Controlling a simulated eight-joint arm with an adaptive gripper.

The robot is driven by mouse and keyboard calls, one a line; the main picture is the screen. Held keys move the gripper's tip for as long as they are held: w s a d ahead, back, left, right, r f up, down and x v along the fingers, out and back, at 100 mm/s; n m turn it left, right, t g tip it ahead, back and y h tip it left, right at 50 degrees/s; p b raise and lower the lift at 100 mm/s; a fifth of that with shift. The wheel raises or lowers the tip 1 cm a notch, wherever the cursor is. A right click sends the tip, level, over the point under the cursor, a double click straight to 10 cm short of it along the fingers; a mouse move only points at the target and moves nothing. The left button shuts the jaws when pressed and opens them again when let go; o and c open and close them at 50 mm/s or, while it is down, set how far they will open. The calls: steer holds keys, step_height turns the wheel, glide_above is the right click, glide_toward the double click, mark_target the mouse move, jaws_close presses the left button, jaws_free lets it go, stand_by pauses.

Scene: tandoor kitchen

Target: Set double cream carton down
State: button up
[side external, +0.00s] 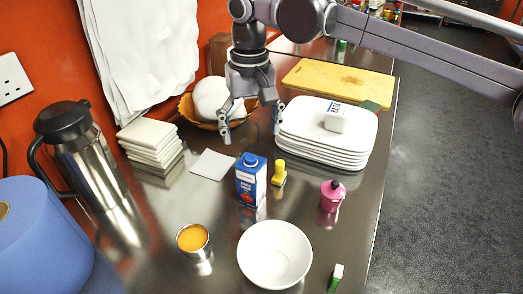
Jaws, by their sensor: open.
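The double cream carton (249,186), blue with a white and red label and a dark blue cap, stands upright on the steel counter (325,252). My gripper (251,128) is open and empty, with its fingers pointing down. In the picture its fingertips are above the carton's top and apart from it. The exact height and depth between them cannot be told from this one view.
A yellow bottle (279,173) stands close right of the carton. Stacked white plates (330,155) bear a small white box (336,118). A white bowl (274,255), orange-filled cup (193,239) and pink container (331,196) are in front. A flask (85,160) stands left.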

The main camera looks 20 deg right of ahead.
steer(key=s+d+r+t+y, duration=0.1)
steer(key=s+d+t, duration=0.15)
steer(key=d, duration=0.75)
steer(key=s+d+r+t, duration=0.1)
steer(key=s+d+r, duration=0.15)
steer(key=d, duration=0.85)
steer(key=s+d+f+t+h, duration=0.1)
steer(key=s+d+f+t, duration=0.2)
steer(key=s+d+f, duration=0.7)
steer(key=s+d, duration=0.1)
steer(key=s, duration=0.2)
steer(key=shift+d+f, duration=0.15)
steer(key=shift+d, duration=0.25)
steer(key=shift+s+d+f+t, duration=0.2)
steer(key=shift+s+f+t, duration=0.05)
steer(key=shift+s+t, duration=0.1)
steer(key=shift+c, duration=1)
steer(key=shift+w+r, duration=0.1)
